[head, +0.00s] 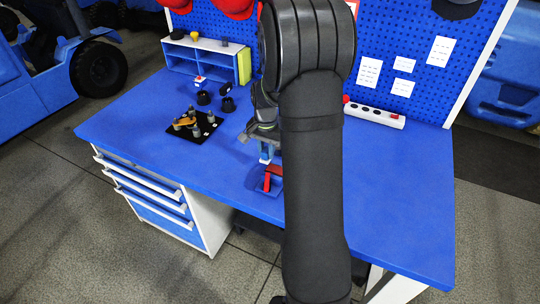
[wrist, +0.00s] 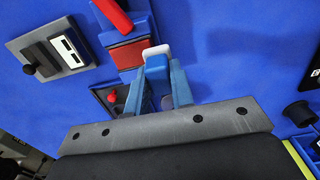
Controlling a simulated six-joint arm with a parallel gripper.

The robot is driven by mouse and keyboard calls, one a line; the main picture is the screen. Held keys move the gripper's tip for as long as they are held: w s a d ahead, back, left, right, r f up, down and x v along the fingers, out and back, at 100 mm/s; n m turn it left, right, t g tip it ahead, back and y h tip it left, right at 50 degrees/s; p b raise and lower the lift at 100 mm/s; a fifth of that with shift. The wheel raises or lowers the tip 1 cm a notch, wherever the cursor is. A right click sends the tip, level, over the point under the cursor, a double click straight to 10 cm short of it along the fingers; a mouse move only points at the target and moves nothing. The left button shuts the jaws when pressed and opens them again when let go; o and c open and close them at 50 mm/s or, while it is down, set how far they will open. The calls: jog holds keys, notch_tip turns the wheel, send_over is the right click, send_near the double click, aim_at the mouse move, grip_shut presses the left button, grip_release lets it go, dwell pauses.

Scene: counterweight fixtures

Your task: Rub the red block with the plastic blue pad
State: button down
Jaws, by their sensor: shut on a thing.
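My gripper (wrist: 158,78) is shut on a small blue pad with a whitish end (wrist: 156,64). In the head view the pad (head: 266,148) points down at the table, partly hidden by my arm. The red block (wrist: 128,53) shows as a dull red face in a blue holder, just left of the pad's end in the wrist view. In the head view, a red part (head: 273,178) stands just below the pad, partly behind my arm. I cannot tell whether pad and block touch.
A bright red bar (wrist: 112,16) sits beside the block. A grey plate with a black knob (wrist: 28,69) lies to its left. A black board (head: 191,127) with small parts stands left on the table. A control strip (head: 374,113) lies at the back right. The right tabletop is clear.

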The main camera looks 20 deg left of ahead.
jog(key=shift+r, duration=3.1)
